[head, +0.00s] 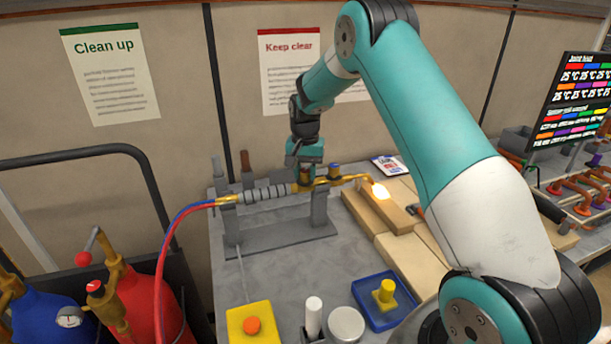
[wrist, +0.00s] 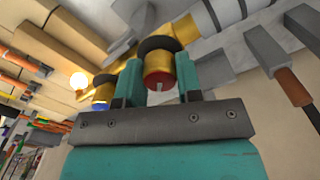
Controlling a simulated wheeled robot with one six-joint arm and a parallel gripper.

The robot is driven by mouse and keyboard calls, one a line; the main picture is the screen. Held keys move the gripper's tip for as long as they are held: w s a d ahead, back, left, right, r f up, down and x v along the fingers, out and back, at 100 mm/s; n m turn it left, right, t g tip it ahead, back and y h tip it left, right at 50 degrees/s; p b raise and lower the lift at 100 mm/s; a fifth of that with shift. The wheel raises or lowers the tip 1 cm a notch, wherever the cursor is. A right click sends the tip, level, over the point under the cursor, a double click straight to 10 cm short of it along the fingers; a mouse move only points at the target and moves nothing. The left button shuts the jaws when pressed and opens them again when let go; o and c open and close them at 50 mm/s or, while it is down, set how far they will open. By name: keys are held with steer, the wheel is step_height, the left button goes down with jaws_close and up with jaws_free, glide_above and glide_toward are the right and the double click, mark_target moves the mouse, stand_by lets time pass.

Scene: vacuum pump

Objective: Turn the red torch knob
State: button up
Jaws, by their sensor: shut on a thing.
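The torch (head: 265,194) lies across a grey stand, with a ribbed grey handle and a brass front. A bright flame (head: 380,191) burns at its tip over the bricks. My gripper (head: 303,172) reaches down onto the brass part from above. In the wrist view, the gripper's two teal fingers (wrist: 159,75) are shut on the red torch knob (wrist: 160,83), one on each side. The knob has a brass rim and a red face with a pale mark. In the head view my gripper hides this knob. A blue knob (head: 334,170) sits beside it, nearer the flame.
The grey stand (head: 280,238) carries the torch on the bench. Tan bricks (head: 378,213) lie under the flame. A yellow box with an orange button (head: 251,325), a white cylinder (head: 313,316) and a blue tray (head: 372,316) stand in front. Red and blue hoses (head: 172,235) run left.

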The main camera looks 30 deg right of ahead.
mark_target(305, 171)
steer(key=n+b, duration=0.1)
steer(key=n, duration=0.3)
steer(key=shift+n+b, duration=0.35)
steer(key=shift+n, duration=1.55)
steer(key=shift+r, duration=0.1)
steer(key=o, duration=0.9)
steer(key=shift+o, duration=0.2)
step_height(305, 171, up, 17)
steer(key=b, duration=0.3)
steer(key=shift+r+b, duration=0.15)
steer(key=shift+b, duration=0.2)
